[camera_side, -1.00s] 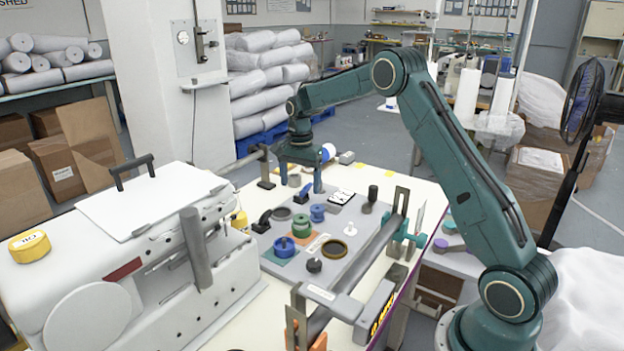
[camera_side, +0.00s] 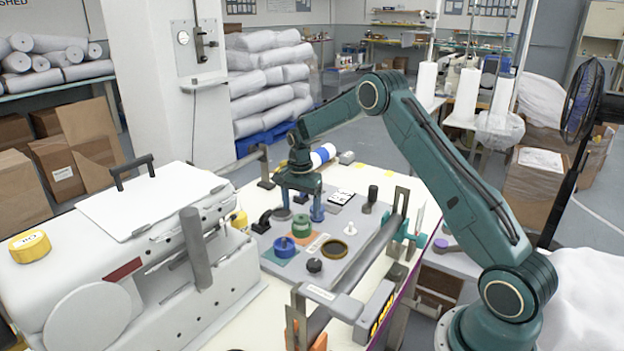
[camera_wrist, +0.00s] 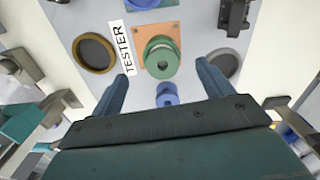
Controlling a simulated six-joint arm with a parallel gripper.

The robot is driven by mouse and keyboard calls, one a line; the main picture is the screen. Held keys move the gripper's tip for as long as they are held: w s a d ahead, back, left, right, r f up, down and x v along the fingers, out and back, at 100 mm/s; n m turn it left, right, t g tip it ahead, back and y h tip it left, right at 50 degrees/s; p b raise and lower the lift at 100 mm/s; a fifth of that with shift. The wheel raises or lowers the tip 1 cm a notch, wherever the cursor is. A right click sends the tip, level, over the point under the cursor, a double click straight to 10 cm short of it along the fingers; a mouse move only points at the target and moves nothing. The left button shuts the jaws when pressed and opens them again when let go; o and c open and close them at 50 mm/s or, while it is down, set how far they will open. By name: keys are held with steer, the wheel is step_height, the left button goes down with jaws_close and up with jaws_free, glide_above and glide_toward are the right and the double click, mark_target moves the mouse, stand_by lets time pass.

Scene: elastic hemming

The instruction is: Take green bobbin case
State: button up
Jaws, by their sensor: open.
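The green bobbin case (camera_side: 301,226) sits on an orange patch on the grey board (camera_side: 340,282). In the wrist view the green bobbin case (camera_wrist: 161,60) is upper centre, just ahead of the fingertips and between their lines. My gripper (camera_side: 301,213) is open and points down, just behind and above the green case in the side view. In the wrist view my gripper (camera_wrist: 163,75) shows both fingers apart with nothing held. A small blue spool (camera_wrist: 167,95) lies between the fingers, below the green case; my finger mostly hides it in the side view.
A blue case (camera_side: 284,245) on a green patch stands beside the green one. A dark gold-rimmed ring (camera_side: 334,249), a black knob (camera_side: 314,265) and a white pin (camera_side: 350,228) are nearby. A grey bar (camera_side: 370,250) runs along the board's right side.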

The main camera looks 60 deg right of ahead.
mark_target(301, 220)
steer(key=shift+f, duration=0.8)
steer(key=shift+w+d+f, duration=0.1)
steer(key=shift+d+f, duration=0.05)
steer(key=shift+f, duration=2.45)
steer(key=c, duration=1.1)
steer(key=shift+r, duration=0.15)
step_height(301, 220, up, 20)
steer(key=shift+f, duration=0.1)
